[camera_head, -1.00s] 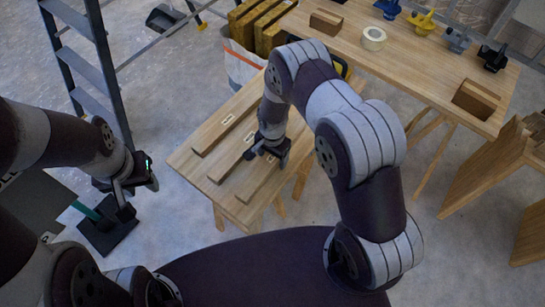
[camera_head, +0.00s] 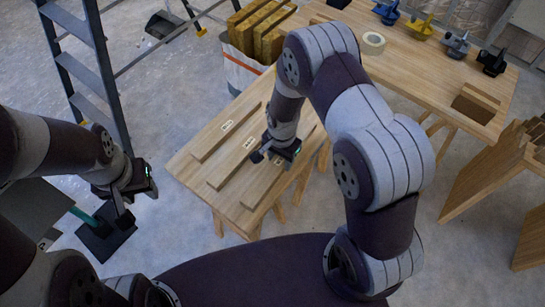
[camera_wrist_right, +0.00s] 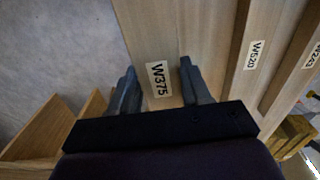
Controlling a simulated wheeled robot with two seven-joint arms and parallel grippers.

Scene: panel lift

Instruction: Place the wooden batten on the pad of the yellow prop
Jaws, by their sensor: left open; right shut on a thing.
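My right gripper (camera_head: 284,150) is shut on the wooden batten (camera_wrist_right: 152,35) labelled W375, in the right wrist view, with one finger (camera_wrist_right: 193,82) on its right side. In the head view this batten (camera_head: 264,184) lies near the right edge of the small wooden table, partly hidden by the gripper; whether it is clear of the table I cannot tell. My left gripper (camera_head: 128,200) is open and empty, left of the table. A yellow fitting (camera_head: 421,24) stands on the back bench. I cannot make out a yellow prop with a pad.
Two other battens lie on the small table (camera_head: 193,170): W520 (camera_wrist_right: 252,55) and W243 (camera_wrist_right: 309,60). A grey stepladder (camera_head: 88,65) stands at left. A dark base plate (camera_head: 108,236) is on the floor. The back bench (camera_head: 425,75) holds tape and several fittings. Wooden panels (camera_head: 490,170) stand at right.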

